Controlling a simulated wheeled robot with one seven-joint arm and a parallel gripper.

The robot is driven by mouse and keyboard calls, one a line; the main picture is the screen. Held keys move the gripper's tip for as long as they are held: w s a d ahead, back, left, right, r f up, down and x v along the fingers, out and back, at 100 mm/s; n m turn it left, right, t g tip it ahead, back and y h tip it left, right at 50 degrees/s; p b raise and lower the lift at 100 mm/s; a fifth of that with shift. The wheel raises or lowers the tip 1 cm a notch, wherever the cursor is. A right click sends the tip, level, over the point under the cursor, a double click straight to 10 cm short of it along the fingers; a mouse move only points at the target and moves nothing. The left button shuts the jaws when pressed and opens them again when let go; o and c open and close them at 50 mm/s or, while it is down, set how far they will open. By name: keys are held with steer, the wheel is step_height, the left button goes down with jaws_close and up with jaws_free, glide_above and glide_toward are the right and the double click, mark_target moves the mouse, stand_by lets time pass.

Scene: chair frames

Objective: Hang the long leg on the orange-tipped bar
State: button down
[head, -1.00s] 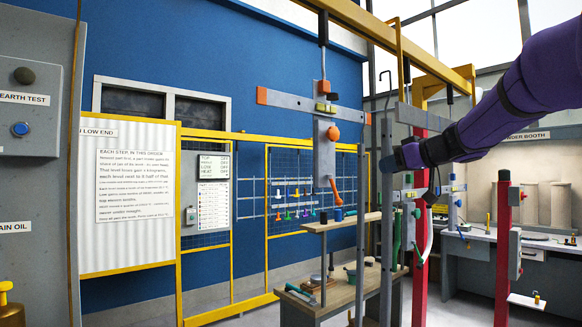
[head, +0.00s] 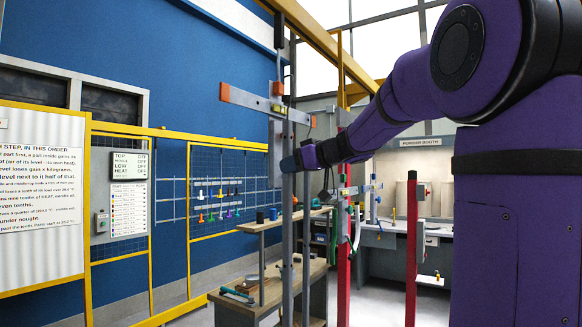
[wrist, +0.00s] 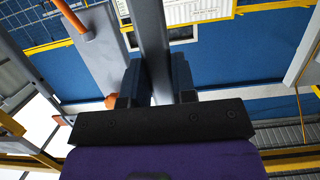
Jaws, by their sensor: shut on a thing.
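The long leg (head: 287,235) is a tall, narrow grey bar, upright in the head view. My gripper (head: 286,163) is shut on it, near its upper part. In the wrist view, the leg (wrist: 152,45) runs between the two dark jaws of my gripper (wrist: 154,80). The orange-tipped bar (head: 250,99) is a grey crossbar with orange ends, hanging below the overhead beam. The leg's top overlaps this bar's right half in the head view; I cannot tell whether they touch. My jaws hide part of the leg.
A grey plate (wrist: 105,55) with an orange handle (wrist: 74,18) lies close left of the leg in the wrist view. A wooden bench (head: 250,292) stands below. Red posts (head: 411,250) stand to the right. A yellow overhead beam (head: 325,40) crosses above.

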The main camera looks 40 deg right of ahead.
steer(key=shift+s, duration=0.1)
steer(key=shift+r+x, duration=0.1)
steer(key=shift+x, duration=1.3)
steer(key=shift+r+x, duration=0.15)
steer(key=shift+x, duration=1.2)
steer(key=shift+w+a, duration=0.3)
steer(key=shift+w, duration=0.6)
steer(key=shift+w+a, duration=0.3)
steer(key=shift+w, duration=0.55)
steer(key=shift+w+a, duration=0.3)
steer(key=shift+w, duration=0.6)
steer(key=shift+f, duration=0.15)
stand_by(0.4)
steer(key=shift+f, duration=1.05)
steer(key=c, duration=0.8)
jaws_free()
steer(key=shift+c, duration=0.2)
steer(key=shift+s, duration=0.1)
